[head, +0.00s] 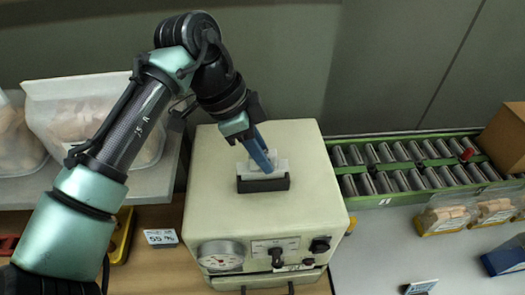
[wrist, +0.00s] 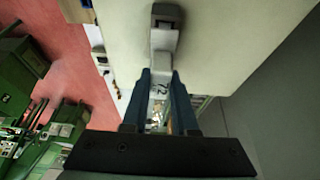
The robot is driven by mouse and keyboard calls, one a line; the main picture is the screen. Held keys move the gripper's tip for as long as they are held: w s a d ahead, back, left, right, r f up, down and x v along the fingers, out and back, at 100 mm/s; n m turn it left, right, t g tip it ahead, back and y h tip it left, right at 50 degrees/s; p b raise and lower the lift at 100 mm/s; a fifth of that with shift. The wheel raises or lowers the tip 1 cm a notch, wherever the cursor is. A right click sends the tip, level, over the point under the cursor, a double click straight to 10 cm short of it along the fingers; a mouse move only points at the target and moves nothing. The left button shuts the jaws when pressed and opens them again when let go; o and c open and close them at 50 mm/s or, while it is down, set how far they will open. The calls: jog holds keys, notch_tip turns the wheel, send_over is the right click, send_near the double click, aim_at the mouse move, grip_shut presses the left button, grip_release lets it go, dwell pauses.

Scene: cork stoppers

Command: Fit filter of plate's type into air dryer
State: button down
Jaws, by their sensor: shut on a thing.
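The air dryer (head: 220,165) is a cream box with a dark-rimmed slot (head: 263,186) on its top. My gripper (head: 268,168), with blue fingers, is above the slot and shut on a pale filter (head: 281,167). The filter stands at the slot, its lower part hidden by the dark rim; I cannot tell how deep it sits. I cannot read any type plate on the dryer.
The dryer's front has a round gauge (head: 221,254) and switches (head: 276,252). A green roller conveyor (head: 400,165) runs at right, with a cardboard box (head: 506,135) at its end. A small sign (head: 161,237) stands at left. Bagged corks (head: 92,120) lie on the left shelf.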

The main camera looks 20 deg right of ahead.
jog(key=shift+f+b, duration=0.55)
jog(key=shift+f, duration=0.45)
dwell(0.3)
jog(key=c, duration=0.6)
grip_release()
jog(key=s+b+v, duration=0.1)
jog(key=b+v, duration=0.2)
jog(key=v, duration=1)
jog(key=shift+w, duration=0.5)
